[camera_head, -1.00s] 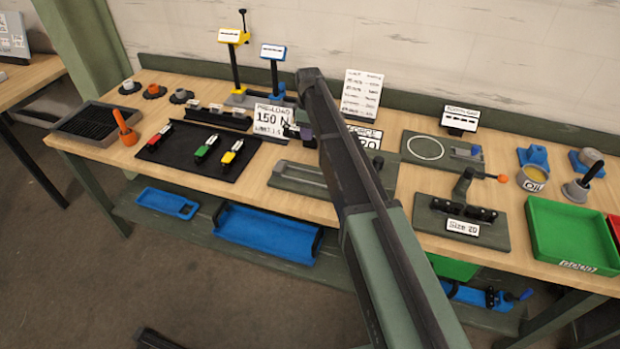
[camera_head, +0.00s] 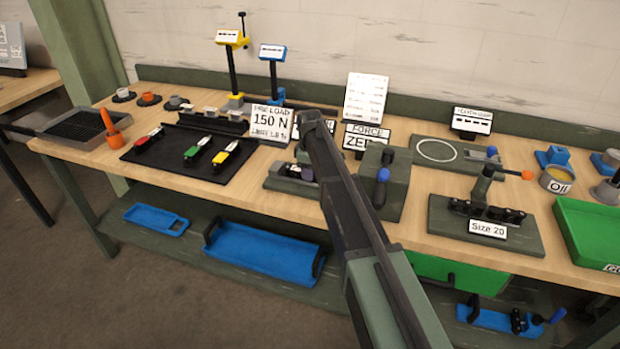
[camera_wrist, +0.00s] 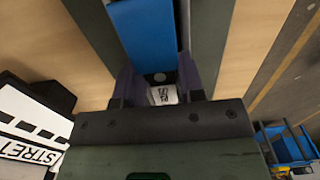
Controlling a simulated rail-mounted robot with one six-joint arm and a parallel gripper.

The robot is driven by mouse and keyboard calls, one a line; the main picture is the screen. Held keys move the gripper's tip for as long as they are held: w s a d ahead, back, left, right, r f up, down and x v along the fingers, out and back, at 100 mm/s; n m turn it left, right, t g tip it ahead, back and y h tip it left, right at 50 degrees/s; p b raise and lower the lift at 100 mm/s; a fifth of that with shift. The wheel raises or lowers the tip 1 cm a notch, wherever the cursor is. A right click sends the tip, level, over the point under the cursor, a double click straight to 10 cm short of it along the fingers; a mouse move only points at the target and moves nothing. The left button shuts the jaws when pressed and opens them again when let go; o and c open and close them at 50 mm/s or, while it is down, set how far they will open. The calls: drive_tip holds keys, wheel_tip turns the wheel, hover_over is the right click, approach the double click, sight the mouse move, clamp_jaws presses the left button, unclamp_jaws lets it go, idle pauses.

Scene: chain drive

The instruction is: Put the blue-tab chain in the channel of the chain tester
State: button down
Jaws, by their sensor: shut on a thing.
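In the wrist view a wide blue tab (camera_wrist: 143,30) runs up from between the fingers of my gripper (camera_wrist: 161,85). A small white label shows at its lower end. My gripper is shut on this blue-tab piece; its chain links are not clear. I cannot tell whether the chain touches the channel.
A block with a blue-knobbed lever (camera_head: 381,180) stands right of my arm. A black mat (camera_head: 190,163) holds red-, green- and yellow-tab chains. A PRELOAD 150 N sign (camera_head: 271,122) stands behind the tester. The Size 20 fixture (camera_head: 485,225) is further right.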

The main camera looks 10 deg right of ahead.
drive_tip(key=shift+f, duration=0.1)
drive_tip(key=c, duration=0.7)
unclamp_jaws()
drive_tip(key=shift+c, duration=0.2)
